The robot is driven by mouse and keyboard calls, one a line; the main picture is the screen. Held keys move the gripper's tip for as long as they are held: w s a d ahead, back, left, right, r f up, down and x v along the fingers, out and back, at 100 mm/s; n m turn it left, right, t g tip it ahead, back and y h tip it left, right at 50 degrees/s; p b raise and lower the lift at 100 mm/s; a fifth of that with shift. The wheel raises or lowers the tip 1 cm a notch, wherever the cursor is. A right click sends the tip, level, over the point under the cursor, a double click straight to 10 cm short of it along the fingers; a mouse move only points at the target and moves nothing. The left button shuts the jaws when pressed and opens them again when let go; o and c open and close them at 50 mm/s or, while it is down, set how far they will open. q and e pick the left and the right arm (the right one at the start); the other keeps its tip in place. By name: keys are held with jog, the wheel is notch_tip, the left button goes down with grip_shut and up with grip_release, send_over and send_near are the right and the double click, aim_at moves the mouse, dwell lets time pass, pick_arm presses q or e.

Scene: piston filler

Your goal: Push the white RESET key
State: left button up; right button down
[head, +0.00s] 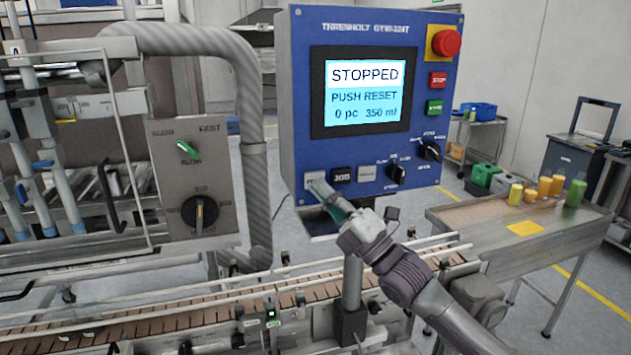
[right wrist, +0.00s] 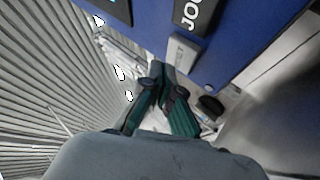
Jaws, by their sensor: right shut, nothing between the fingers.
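The blue control panel (head: 300,100) carries a row of keys under its screen. The leftmost is a whitish key (head: 313,179), its lettering too small to read and its lower part covered by my right gripper. It also shows in the right wrist view (right wrist: 181,49), beside the black JOG key (right wrist: 190,14). My right gripper (head: 321,188) is shut and empty, its green fingertips at the lower edge of the whitish key. Whether they touch it I cannot tell. The screen (head: 364,88) reads STOPPED, PUSH RESET, 0 pc, 350 ml. My left gripper is not in view.
Another pale key (head: 367,173) and black rotary knobs (head: 396,172) sit right of JOG. A red emergency button (head: 446,42) is at the panel's top right. A conveyor (head: 200,315) with rails runs below. A side table (head: 470,214) holding bottles stands at right.

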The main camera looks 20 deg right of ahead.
jog(key=shift+w, duration=0.15)
jog(key=shift+w, duration=0.25)
jog(key=shift+w+b, duration=0.35)
jog(key=shift+b, duration=0.15)
dwell(1.1)
jog(key=shift+f, duration=0.1)
dwell(0.5)
jog(key=shift+s+a+f, duration=0.1)
jog(key=shift+s+f, duration=0.1)
jog(key=shift+f, duration=0.15)
jog(key=shift+s, duration=0.25)
